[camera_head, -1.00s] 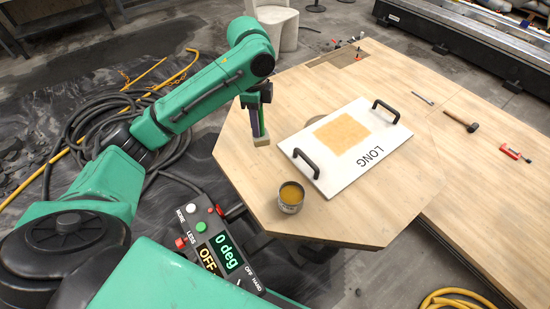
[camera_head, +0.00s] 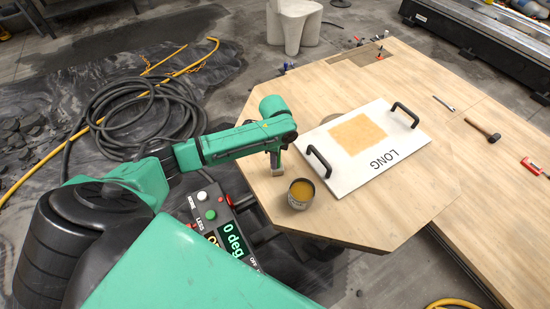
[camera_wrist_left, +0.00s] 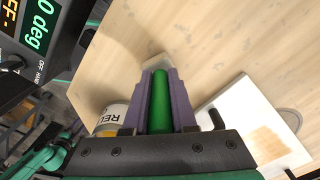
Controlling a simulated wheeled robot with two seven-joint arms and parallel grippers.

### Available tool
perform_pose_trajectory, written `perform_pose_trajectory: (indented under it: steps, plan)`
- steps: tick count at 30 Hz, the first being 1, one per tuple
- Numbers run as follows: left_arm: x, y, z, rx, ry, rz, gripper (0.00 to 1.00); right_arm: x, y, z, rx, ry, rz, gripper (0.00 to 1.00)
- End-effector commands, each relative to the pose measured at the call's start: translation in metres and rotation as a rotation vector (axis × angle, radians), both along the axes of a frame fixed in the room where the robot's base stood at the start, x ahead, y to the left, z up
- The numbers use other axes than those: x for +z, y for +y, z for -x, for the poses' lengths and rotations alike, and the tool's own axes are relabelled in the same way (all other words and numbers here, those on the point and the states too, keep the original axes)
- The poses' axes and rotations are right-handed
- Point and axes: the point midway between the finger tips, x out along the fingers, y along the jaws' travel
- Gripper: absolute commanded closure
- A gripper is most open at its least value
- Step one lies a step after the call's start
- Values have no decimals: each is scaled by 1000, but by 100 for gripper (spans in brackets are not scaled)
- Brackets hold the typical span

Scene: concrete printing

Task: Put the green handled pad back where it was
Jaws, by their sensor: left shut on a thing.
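The green handled pad shows in the left wrist view as a green handle (camera_wrist_left: 160,100) between the purple fingers of my left gripper (camera_wrist_left: 158,98). Its pale pad end (camera_wrist_left: 157,62) shows beyond the fingertips. In the head view my left gripper (camera_head: 275,160) points down over the left part of the wooden table, shut on the handle, with the pale pad (camera_head: 277,171) just below it. The pad is at or close to the tabletop; I cannot tell if it touches. My right gripper is not in view.
An open can (camera_head: 301,194) of amber liquid stands close to the right of the pad. A white board (camera_head: 370,175) marked LONG, with two black handles and a tan patch, lies beyond it. A control box (camera_head: 222,225) sits off the table's left edge. A hammer (camera_head: 482,129) lies right.

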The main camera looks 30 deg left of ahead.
Motion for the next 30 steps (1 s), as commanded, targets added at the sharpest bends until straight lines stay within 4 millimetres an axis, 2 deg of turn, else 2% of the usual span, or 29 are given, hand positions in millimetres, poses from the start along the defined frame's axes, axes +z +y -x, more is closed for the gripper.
perform_pose_trajectory:
  steps: [4, 5, 6, 7, 16, 19, 23, 30]
  plan:
    - [1, 0, 0, 0, -1, 0, 100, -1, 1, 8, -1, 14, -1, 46]
    - [0, 0, 0, 0, -1, 0, 71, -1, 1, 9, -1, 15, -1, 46]
    - [1, 0, 0, 0, -1, 0, 56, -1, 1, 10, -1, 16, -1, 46]
    - [1, 0, 0, 0, -1, 0, 45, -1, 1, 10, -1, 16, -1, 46]
    - [2, 0, 0, 0, -1, 0, 45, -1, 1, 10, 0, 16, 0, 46]
    - [9, 1, -1, 1, -2, -1, 45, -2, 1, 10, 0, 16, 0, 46]
    - [36, 1, -1, -1, -4, -1, 45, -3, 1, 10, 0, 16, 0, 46]
    - [99, 0, -1, 1, -4, 1, 45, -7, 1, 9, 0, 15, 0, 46]
